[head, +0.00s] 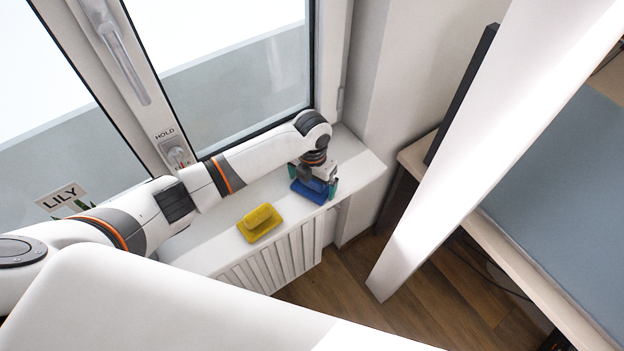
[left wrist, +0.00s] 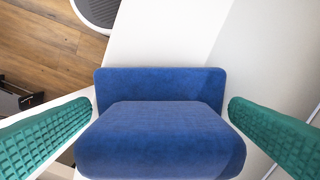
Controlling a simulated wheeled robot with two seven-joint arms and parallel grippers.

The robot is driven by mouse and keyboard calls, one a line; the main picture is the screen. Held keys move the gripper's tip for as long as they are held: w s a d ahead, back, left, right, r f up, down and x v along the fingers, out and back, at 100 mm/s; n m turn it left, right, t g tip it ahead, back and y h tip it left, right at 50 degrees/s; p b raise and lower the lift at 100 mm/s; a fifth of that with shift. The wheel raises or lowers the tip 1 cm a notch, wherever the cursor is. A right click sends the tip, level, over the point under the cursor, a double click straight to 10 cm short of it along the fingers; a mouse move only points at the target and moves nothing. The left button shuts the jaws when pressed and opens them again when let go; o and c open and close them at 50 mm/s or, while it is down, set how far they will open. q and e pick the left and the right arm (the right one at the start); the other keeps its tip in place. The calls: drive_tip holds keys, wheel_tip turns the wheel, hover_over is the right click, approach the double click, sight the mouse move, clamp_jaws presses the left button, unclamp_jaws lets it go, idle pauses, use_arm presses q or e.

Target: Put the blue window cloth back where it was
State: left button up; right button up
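The blue window cloth (head: 309,192), a folded pad with a raised block on it, lies on the white window sill (head: 352,170) near its right end. In the left wrist view the cloth (left wrist: 160,140) fills the middle of the picture. My left gripper (head: 313,182) is right over the cloth, pointing down. Its two green fingers are spread wide, one on each side of the cloth, with narrow gaps at the fingertips. Whether the fingers touch the lower part of the cloth I cannot tell. My right gripper is not in view.
A yellow cloth (head: 260,222) lies on the sill left of the blue one. A radiator (head: 275,262) is below the sill. The window (head: 240,60) with its handle (head: 125,50) stands behind. A desk (head: 570,190) is at the right, with wood floor between.

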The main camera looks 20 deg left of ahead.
use_arm(q)
drive_tip(key=shift+r, duration=0.15)
wheel_tip(320, 180, up, 12)
drive_tip(key=shift+b, duration=1.1)
